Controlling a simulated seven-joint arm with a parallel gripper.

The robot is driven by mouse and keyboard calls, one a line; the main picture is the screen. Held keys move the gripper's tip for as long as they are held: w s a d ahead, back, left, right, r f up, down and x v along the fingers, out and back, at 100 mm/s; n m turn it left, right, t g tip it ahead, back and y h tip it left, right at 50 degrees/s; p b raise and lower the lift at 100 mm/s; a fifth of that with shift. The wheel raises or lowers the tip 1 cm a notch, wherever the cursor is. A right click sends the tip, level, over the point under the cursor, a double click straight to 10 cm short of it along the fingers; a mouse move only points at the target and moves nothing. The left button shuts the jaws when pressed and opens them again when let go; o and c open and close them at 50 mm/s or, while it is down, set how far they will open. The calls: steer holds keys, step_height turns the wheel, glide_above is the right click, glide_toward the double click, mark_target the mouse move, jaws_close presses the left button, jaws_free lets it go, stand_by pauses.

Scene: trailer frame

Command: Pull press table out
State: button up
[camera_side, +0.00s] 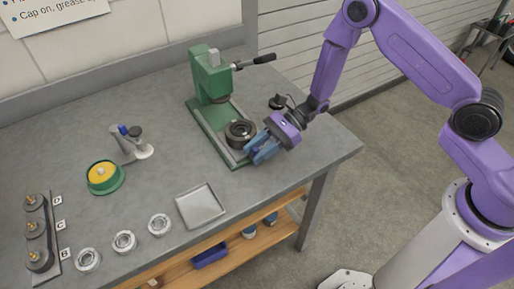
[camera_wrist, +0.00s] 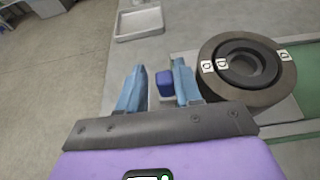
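The green press (camera_side: 210,80) stands at the back of the grey bench, with its base running toward the front. The press table, a pale plate (camera_wrist: 286,112), carries a dark round ring fixture (camera_side: 240,133), also large at right in the wrist view (camera_wrist: 215,85). My gripper (camera_side: 262,150) is low at the front right end of the press base, beside the ring. In the wrist view its blue fingers (camera_wrist: 158,66) are apart. A small blue block (camera_wrist: 164,83) shows between them, close to the right finger, with a gap on the left. Contact is unclear.
A shallow metal tray (camera_side: 201,206) lies in front of the press. A green and yellow round dish (camera_side: 105,177), several metal rings and a lettered rack (camera_side: 40,235) sit further left. A small dark item (camera_side: 278,101) is behind my gripper.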

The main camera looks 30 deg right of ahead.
steer(key=v, duration=1.7)
steer(key=shift+d, duration=0.2)
steer(key=shift+r, duration=0.1)
steer(key=s+a+r+n+g+h, duration=0.2)
steer(key=s+r+n+g+h, duration=0.15)
steer(key=s+n, duration=0.4)
steer(key=s+a+r+n+g+h, duration=0.1)
steer(key=s+r+n+g+h, duration=0.2)
steer(key=s+n, duration=0.45)
steer(key=s+d+r+n+t+h, duration=0.4)
steer(key=s+d+n+t+h, duration=0.2)
steer(key=s+n, duration=0.5)
steer(key=d+n, duration=0.1)
steer(key=n, duration=0.3)
steer(key=shift+s+r+n+t+h, duration=0.15)
steer(key=shift+s+n+t+h, duration=0.15)
steer(key=shift+s+t+h, duration=0.1)
